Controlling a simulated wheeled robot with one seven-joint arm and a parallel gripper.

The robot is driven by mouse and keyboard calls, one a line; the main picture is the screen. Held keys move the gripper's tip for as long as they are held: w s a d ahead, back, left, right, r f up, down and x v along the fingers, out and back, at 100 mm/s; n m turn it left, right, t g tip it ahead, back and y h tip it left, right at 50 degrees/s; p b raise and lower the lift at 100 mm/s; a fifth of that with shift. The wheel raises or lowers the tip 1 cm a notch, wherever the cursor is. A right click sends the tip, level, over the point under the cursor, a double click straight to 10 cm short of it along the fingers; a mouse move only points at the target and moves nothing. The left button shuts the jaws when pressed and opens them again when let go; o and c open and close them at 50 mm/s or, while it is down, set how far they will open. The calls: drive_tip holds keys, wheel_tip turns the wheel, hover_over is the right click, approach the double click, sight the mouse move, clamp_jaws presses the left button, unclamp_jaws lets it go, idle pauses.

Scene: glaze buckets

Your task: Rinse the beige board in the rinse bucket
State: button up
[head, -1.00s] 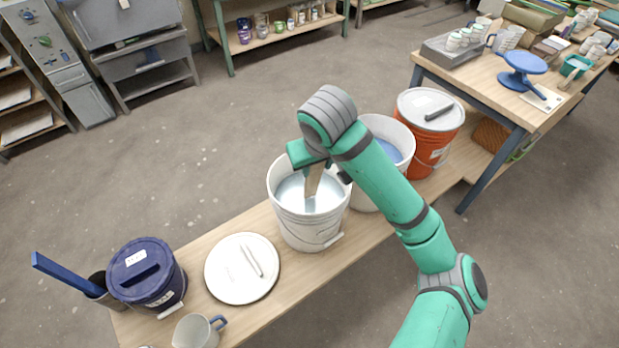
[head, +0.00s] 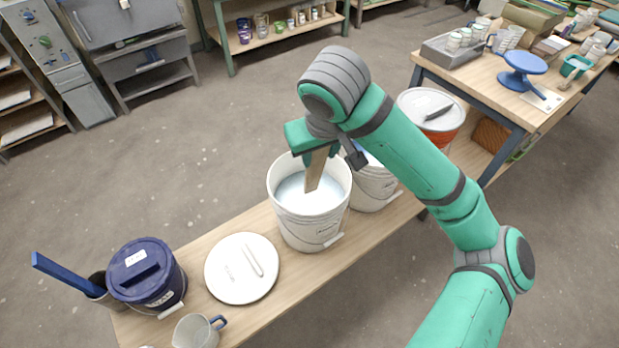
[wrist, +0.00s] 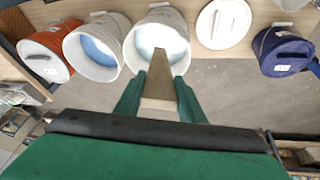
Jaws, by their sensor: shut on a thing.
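The beige board (head: 316,170) is held upright, slightly tilted, by my gripper (head: 318,150), which is shut on its upper end. The board also shows between the fingers in the wrist view (wrist: 160,78). It is over the mouth of a white bucket (head: 311,222) holding pale, whitish-blue liquid, and its lower end is at or just above the liquid; I cannot tell which. A second white bucket with bluer liquid (wrist: 99,47) stands beside it, partly hidden by my arm in the head view. I cannot read which bucket is labelled for rinsing.
An orange bucket with a white lid (head: 432,108) stands right of the white buckets. To the left are a round white lid (head: 242,268), a dark blue lidded bucket (head: 147,273) and a mug (head: 198,331). The bench (head: 300,275) has bare wood along its front edge.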

drive_tip(key=shift+v, duration=2.5)
drive_tip(key=shift+r, duration=2.5)
